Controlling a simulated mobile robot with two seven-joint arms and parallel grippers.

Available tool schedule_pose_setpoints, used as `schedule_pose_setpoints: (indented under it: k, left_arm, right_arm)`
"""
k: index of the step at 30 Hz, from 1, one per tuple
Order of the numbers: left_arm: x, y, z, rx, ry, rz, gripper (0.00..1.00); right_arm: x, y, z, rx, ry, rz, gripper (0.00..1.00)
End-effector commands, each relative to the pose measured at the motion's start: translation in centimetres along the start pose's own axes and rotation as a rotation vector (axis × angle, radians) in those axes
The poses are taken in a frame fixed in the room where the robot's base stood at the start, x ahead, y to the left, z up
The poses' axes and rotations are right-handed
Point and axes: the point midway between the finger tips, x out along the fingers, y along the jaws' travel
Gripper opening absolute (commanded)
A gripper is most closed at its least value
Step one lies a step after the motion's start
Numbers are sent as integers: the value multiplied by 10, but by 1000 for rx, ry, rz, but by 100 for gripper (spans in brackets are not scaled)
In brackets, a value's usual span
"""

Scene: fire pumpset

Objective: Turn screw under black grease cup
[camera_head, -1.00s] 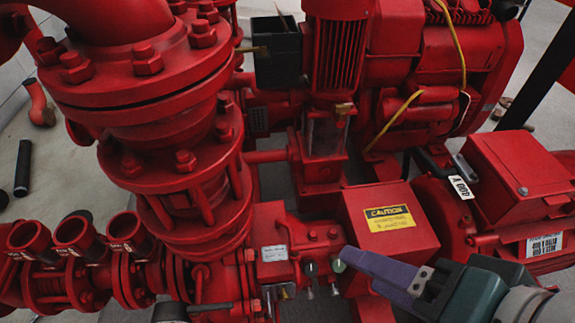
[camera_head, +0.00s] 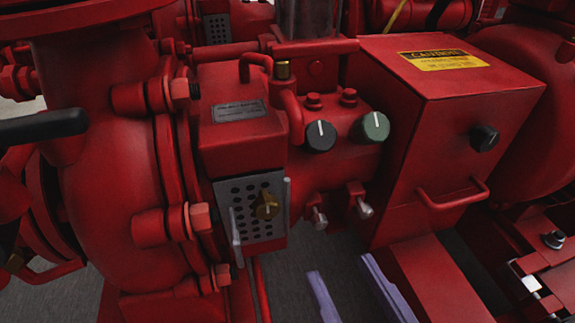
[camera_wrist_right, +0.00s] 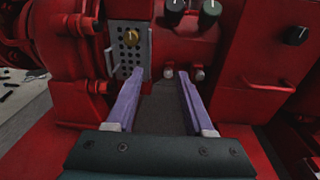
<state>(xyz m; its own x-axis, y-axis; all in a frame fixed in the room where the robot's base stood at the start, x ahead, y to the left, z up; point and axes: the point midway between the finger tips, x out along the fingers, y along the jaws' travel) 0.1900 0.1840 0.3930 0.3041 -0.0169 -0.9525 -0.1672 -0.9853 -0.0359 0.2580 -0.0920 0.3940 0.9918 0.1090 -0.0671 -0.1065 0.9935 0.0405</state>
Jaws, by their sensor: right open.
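The black grease cup (camera_head: 320,136), a round knob with a white line, is on the red pump housing, left of a green one (camera_head: 375,127). Under the black cup a small silver-tipped screw (camera_head: 318,217) sticks out; a second screw (camera_head: 361,207) is under the green cup. My right gripper (camera_head: 342,270) is open and empty, its purple fingers below both screws and apart from them in the head view. In the right wrist view (camera_wrist_right: 160,76) the screw under the black cup (camera_wrist_right: 168,73) appears between the fingertips, nearer the right finger. My left gripper is not in view.
A perforated plate with a brass knob (camera_head: 265,205) is left of the screws, with upright bars beside it. A red box (camera_head: 450,110) with a caution label and a handle (camera_head: 452,195) stands to the right. Grey floor (camera_head: 285,265) shows below the housing.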

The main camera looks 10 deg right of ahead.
Motion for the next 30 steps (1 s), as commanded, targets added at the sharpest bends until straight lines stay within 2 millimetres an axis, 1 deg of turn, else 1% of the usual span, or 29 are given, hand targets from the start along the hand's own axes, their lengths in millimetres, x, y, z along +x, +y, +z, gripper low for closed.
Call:
schedule_pose_setpoints:
  k: [1, 3, 5, 8, 11, 14, 21, 24, 27, 30]
  left_arm:
    - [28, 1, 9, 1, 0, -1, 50]
    - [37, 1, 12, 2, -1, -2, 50]
    - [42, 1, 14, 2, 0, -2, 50]
    - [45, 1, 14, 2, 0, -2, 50]
    - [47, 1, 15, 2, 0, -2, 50]
    - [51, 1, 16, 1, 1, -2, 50]
    - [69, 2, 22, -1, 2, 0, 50]
    - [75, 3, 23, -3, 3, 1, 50]
    - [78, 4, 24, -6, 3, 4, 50]
    - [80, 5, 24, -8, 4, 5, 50]
  right_arm:
    - [-2, -3, -29, 63, -18, -19, 53]
    - [-5, -7, -37, 135, -44, -40, 53]
    - [-7, -9, -42, 177, -59, -52, 53]
    - [-8, -11, -43, 215, -74, -63, 53]
    - [-3, -12, -42, 228, -81, -67, 53]
    - [11, -13, -41, 228, -84, -68, 53]
    - [57, -16, -39, 226, -84, -67, 53]
    - [72, -18, -38, 226, -83, -67, 53]
    - [83, -18, -36, 224, -81, -66, 53]
    - [88, -18, -35, 224, -79, -65, 53]
